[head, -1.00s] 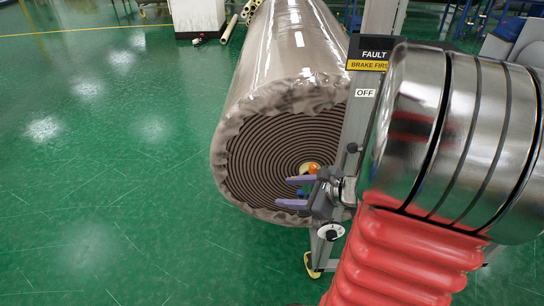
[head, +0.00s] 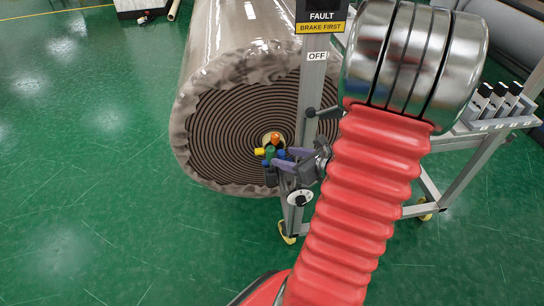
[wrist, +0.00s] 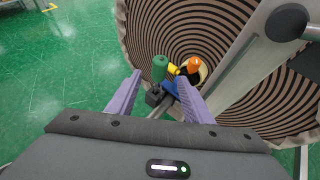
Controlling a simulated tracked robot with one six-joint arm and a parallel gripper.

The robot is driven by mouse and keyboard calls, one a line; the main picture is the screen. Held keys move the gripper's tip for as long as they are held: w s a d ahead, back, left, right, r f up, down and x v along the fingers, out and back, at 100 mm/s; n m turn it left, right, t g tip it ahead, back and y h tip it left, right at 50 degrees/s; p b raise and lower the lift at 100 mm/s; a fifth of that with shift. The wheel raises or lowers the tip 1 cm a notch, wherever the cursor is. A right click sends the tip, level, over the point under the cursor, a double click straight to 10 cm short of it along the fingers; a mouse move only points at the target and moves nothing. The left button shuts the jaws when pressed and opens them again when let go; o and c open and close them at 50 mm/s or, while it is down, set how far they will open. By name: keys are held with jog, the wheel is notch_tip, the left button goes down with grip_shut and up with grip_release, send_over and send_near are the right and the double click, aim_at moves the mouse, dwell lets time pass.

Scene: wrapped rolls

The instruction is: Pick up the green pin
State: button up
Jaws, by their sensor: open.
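The green pin (wrist: 160,68) stands up from a dark block in the wrist view, just beyond and between my fingertips. In the head view it is a small green spot (head: 270,152) before the roll's core. My gripper (wrist: 160,79) is open, with purple fingers either side of the line to the pin; they do not appear to touch it. In the head view my gripper (head: 277,159) is right beside the pin cluster. A blue pin (wrist: 170,88), a yellow pin (wrist: 174,69) and an orange pin (wrist: 194,64) are close by.
The wrapped roll (head: 215,125) stands behind the pins. A metal post (head: 314,95) with a fault sign (head: 321,20) rises at the right. A rack (head: 497,122) with several dark-topped items is farther right. Green floor is clear at left.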

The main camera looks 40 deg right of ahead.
aim_at(274, 154)
jog(key=x, duration=0.7)
jog(key=shift+x, duration=2.6)
jog(key=shift+w+r, duration=0.1)
jog(key=shift+r, duration=0.05)
jog(key=shift+c, duration=0.7)
grip_shut()
